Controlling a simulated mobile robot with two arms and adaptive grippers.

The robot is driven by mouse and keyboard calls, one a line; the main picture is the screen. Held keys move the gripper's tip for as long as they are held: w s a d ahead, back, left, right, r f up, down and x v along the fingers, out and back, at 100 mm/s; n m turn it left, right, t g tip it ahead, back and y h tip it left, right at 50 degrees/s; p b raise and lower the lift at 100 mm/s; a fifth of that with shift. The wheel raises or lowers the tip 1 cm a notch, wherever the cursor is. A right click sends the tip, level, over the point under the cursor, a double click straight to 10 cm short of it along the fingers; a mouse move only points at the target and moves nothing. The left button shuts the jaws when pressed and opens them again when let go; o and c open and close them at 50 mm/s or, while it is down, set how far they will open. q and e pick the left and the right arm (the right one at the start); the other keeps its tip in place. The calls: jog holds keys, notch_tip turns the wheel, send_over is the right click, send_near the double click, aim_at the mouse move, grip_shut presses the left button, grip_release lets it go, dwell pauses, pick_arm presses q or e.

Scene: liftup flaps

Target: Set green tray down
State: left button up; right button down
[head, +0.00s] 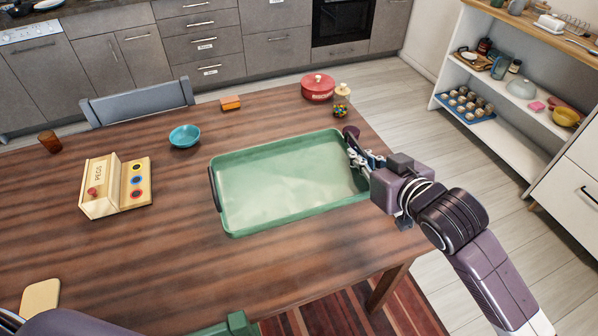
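The green tray (285,184) is a large rectangular tray with a raised rim and a dark handle at its left end. It appears to lie flat on the wooden table (150,255), near the right edge. My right gripper (359,160) is at the tray's right end, its fingers by the rim where the handle on that side would be. The fingers hide that spot, and I cannot tell whether they are closed on it. My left gripper is out of view; only part of my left arm shows at the bottom left.
A wooden peg toy (112,186), a teal bowl (184,136) and a brown cup (49,141) stand left of the tray. A red pot (318,87), an orange block (230,103) and a jar (340,110) stand behind it. The table's front left is mostly clear.

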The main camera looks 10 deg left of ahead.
aim_at(346, 220)
notch_tip(346, 220, down, 20)
jog(key=shift+r+b, duration=0.1)
jog(key=shift+b, duration=0.45)
jog(key=c, duration=2.2)
grip_release()
jog(key=shift+o, duration=0.2)
jog(key=v, duration=1.2)
